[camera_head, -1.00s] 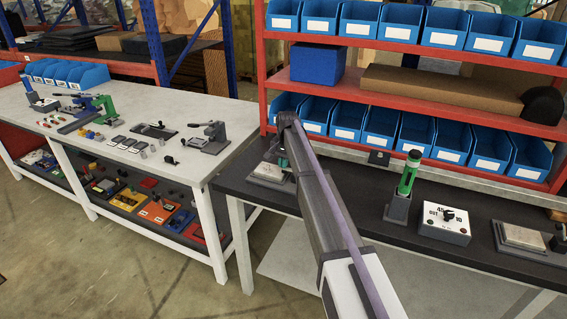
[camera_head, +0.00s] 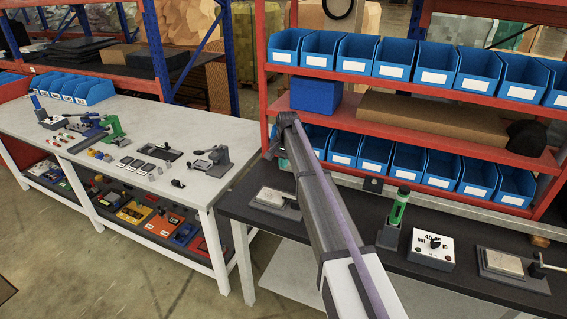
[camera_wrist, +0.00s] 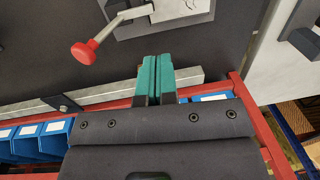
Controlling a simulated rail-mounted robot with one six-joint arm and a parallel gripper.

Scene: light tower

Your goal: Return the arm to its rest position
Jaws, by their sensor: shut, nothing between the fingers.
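My gripper (camera_wrist: 156,66) shows in the wrist view as two green fingers, pressed together with nothing between them. It hangs over the dark bench (camera_wrist: 65,60), apart from a grey fixture (camera_wrist: 185,12) with a red-knobbed lever (camera_wrist: 84,53). In the head view my arm (camera_head: 325,210) reaches up and away from the bottom centre, its joint before the red shelf. The gripper is mostly hidden behind the arm there; only a bit of green shows.
The dark bench (camera_head: 330,222) holds a green light tower (camera_head: 398,208), a white switch box (camera_head: 431,252) and plate fixtures (camera_head: 276,200). The red shelf (camera_head: 420,142) with blue bins rises behind. A white table (camera_head: 215,185) with tools stands left. Open floor (camera_head: 130,275) lies in front.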

